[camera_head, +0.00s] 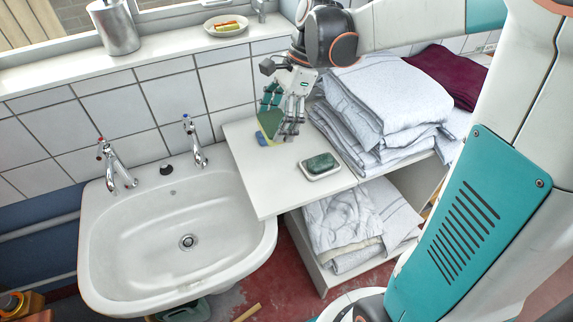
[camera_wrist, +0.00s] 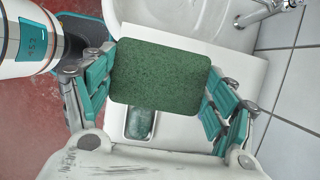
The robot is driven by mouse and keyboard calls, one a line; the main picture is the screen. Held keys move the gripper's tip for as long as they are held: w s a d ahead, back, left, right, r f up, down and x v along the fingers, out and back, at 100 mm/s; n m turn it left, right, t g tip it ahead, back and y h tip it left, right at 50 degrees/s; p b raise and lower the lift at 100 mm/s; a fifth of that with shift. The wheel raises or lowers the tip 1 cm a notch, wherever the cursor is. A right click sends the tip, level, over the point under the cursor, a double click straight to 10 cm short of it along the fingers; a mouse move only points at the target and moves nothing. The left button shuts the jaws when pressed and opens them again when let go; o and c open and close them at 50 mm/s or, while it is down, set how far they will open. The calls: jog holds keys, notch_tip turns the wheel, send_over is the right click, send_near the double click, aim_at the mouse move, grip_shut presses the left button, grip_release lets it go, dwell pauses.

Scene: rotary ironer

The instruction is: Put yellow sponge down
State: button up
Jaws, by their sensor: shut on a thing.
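The sponge shows its dark green scouring side (camera_wrist: 160,72) in the wrist view, between the two sets of fingers of my gripper (camera_wrist: 160,95). My gripper is shut on it. In the head view my gripper (camera_head: 290,118) points down over the back left of the white shelf top (camera_head: 262,188), and the sponge's yellow-green face (camera_head: 270,121) shows at the fingers' left. Whether the sponge touches the shelf top, I cannot tell. A small blue patch (camera_head: 262,139) shows at its lower edge, partly hidden.
A green soap bar (camera_head: 321,162) lies in a white dish at the shelf's front. Folded grey-white linens (camera_head: 375,100) are stacked just right of my gripper. The sink (camera_head: 180,240) is to the left, with two taps. The shelf's front left is clear.

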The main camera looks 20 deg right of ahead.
aim_at(275, 182)
jog(key=shift+d+f, duration=0.2)
notch_tip(275, 182, down, 19)
jog(key=b, duration=0.7)
jog(key=shift+f, duration=0.15)
jog(key=shift+f, duration=0.2)
jog(key=o, duration=1.1)
jog(key=shift+r, duration=0.1)
jog(key=p+v, duration=0.4)
jog(key=v, duration=0.8)
jog(key=shift+r, duration=0.2)
